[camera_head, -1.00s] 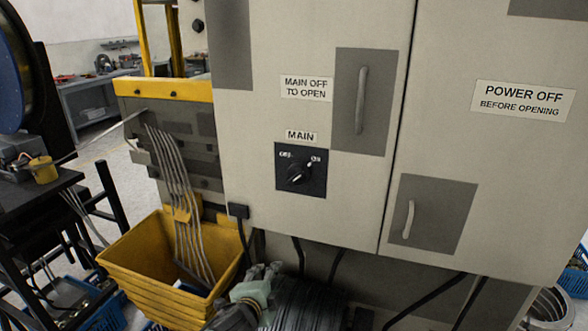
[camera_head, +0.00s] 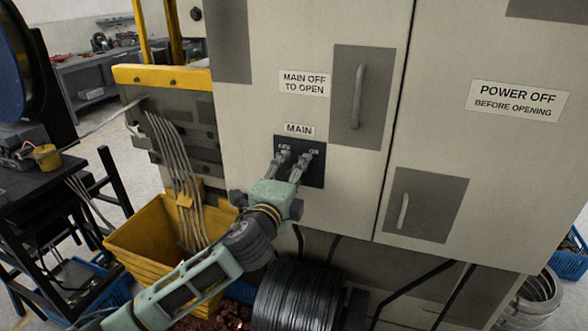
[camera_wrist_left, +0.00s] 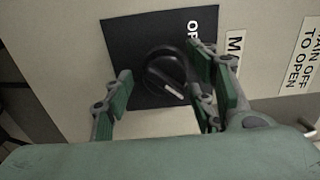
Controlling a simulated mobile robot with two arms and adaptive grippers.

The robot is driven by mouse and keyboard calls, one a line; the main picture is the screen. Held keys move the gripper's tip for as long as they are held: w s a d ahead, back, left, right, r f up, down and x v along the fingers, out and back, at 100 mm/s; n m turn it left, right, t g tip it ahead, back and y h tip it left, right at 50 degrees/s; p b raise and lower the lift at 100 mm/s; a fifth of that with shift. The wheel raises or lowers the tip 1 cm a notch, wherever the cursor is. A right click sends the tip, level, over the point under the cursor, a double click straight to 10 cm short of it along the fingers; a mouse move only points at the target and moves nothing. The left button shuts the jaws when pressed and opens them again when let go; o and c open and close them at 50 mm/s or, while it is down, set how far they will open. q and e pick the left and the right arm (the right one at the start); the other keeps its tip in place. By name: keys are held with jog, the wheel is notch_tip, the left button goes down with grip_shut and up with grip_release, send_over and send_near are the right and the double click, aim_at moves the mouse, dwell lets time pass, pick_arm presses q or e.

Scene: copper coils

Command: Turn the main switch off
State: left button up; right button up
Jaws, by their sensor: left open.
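The main switch is a black round knob (camera_wrist_left: 165,72) on a black square plate (camera_head: 313,179) on the cabinet front, under the MAIN label (camera_head: 300,129). In the head view my left gripper (camera_head: 294,158) covers the knob. In the left wrist view my left gripper (camera_wrist_left: 160,72) is open, with its fingers on opposite sides of the knob; I cannot tell whether they touch it. The knob's white mark points to the lower right there, toward the ON side. The ON label is hidden in that view. My right gripper is not in view.
The grey cabinet (camera_head: 250,120) has a door handle (camera_head: 358,97) right of the switch and a lower handle (camera_head: 403,211).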

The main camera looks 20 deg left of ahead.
pick_arm(q)
jog(key=shift+w, duration=0.3)
jog(key=shift+f, duration=0.1)
jog(key=c, duration=1.1)
